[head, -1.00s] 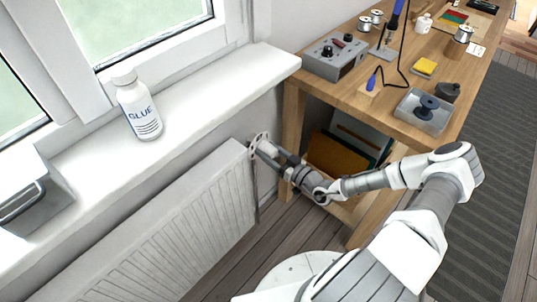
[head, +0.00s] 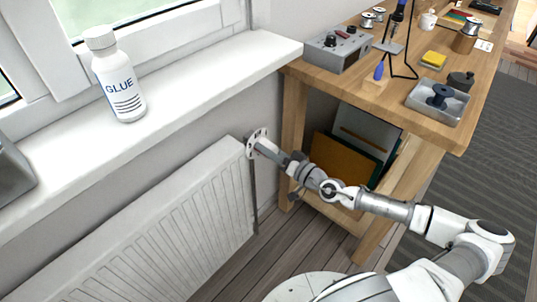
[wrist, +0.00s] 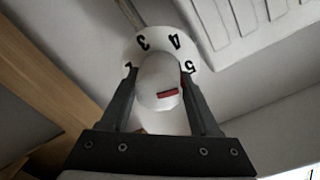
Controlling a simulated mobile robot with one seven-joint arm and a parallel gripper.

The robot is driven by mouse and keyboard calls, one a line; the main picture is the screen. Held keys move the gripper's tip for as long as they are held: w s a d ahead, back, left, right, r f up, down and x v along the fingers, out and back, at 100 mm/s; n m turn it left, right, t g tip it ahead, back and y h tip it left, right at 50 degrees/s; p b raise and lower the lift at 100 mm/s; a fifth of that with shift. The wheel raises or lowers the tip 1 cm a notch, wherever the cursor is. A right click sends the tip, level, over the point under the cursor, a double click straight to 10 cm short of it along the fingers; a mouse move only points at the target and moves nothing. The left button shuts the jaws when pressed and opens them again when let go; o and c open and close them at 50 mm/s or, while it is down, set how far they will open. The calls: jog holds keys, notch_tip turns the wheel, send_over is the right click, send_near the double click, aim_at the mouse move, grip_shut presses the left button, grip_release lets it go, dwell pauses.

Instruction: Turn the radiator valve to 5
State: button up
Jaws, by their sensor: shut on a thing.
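The radiator valve (wrist: 160,78) is a pale round knob in front of a white dial (wrist: 158,44) in the wrist view. The dial shows 3 and 4 at the top, 5 at the right by one finger, and a partly hidden number at the left. A short red bar marks the knob's end; I cannot tell exactly which number it matches. My gripper (wrist: 160,90) is shut on the knob, one dark finger on each side. In the head view the white dial (head: 251,139) sits at the radiator's upper right corner, with my gripper (head: 264,147) at it.
The white radiator (head: 170,220) hangs below the windowsill (head: 200,85), which carries a glue bottle (head: 117,80). A wooden workbench (head: 390,95) with tools stands just right of the valve, its leg close to my arm. Boards lean beneath it.

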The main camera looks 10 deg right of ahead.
jog(key=shift+m, duration=1.5)
jog(key=o, duration=1.4)
jog(key=shift+c, duration=0.2)
jog(key=v, duration=1.7)
jog(key=shift+d, duration=0.2)
